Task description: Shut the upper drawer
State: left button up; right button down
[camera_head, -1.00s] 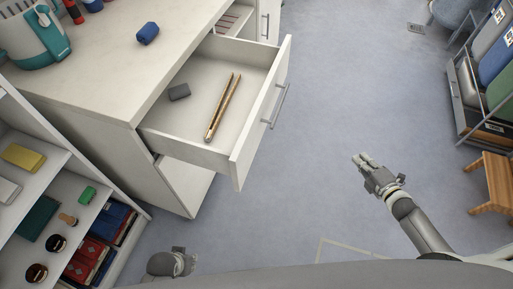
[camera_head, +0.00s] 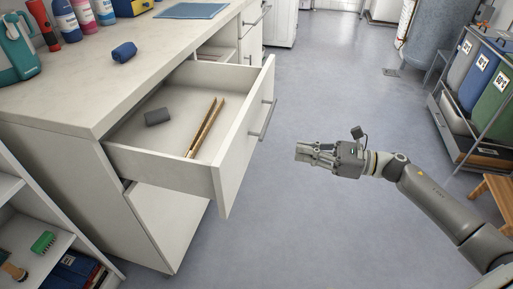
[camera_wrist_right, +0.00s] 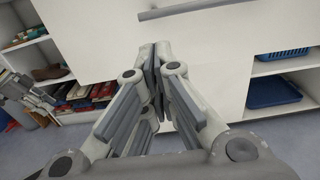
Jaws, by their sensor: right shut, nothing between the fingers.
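The upper drawer (camera_head: 240,145) of the white cabinet stands pulled well out, with a bar handle (camera_head: 263,118) on its front. Inside lie a dark grey block (camera_head: 157,117) and wooden tongs (camera_head: 206,127). My right gripper (camera_head: 298,152) is shut and empty, in front of the drawer and apart from it, pointing toward its front. In the right wrist view the shut fingers (camera_wrist_right: 153,65) point at the white drawer front (camera_wrist_right: 100,25), with a handle (camera_wrist_right: 195,10) at the top. My left gripper (camera_wrist_right: 25,95) shows partly at the left edge there; its jaws are unclear.
The countertop (camera_head: 75,95) holds bottles, a red flashlight (camera_head: 42,25) and a blue item (camera_head: 124,52). Open shelves (camera_head: 35,215) stand at lower left. A bin rack (camera_head: 475,95) and wooden stool (camera_head: 497,190) stand right. The floor between is clear.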

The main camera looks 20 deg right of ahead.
aim_at(249, 142)
jog(key=x, duration=1.1)
jog(key=shift+w+a, duration=0.2)
jog(key=shift+w, duration=0.05)
pick_arm(q)
jog(key=shift+x, duration=0.75)
pick_arm(e)
jog(key=shift+w+a, duration=0.15)
jog(key=shift+a, duration=0.1)
